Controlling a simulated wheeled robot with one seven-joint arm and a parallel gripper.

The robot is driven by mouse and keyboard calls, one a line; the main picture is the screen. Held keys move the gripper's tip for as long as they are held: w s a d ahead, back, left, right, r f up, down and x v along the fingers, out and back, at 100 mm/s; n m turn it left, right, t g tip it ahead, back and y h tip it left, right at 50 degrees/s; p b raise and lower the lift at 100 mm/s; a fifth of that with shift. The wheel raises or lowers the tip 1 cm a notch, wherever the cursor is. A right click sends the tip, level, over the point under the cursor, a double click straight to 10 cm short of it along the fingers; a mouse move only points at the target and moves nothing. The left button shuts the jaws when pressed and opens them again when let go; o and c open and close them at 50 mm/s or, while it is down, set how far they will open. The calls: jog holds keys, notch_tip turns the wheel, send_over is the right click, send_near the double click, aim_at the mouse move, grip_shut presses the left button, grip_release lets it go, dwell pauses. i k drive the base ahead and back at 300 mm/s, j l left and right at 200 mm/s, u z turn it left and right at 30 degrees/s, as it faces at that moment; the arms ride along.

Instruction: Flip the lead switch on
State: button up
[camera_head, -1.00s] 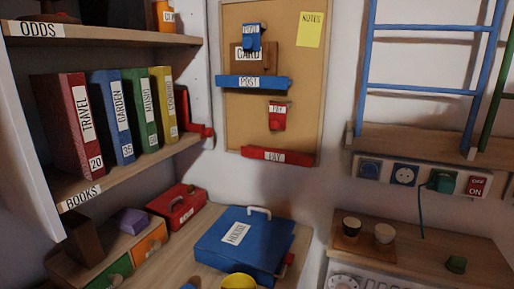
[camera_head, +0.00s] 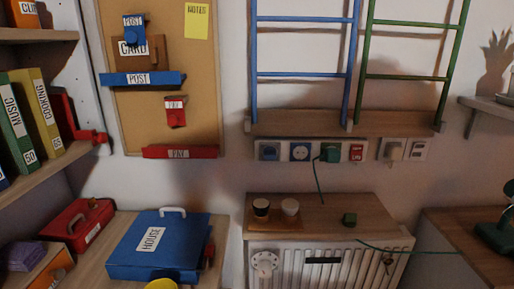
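A red switch (camera_head: 357,152) with small white lettering sits at the right end of a white socket strip (camera_head: 277,152) on the wall, below the wooden ledge. The lettering is too small to read fully, and I cannot tell which way the switch is set. My gripper is not in view.
A white plug (camera_head: 394,150) sits farther right. A blue HOUSE case (camera_head: 158,246) lies on the left surface. Ladders (camera_head: 305,75) lean above.

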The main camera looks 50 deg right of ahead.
aim_at(356, 153)
jog(key=z, duration=1.25)
jog(key=l+z, duration=0.35)
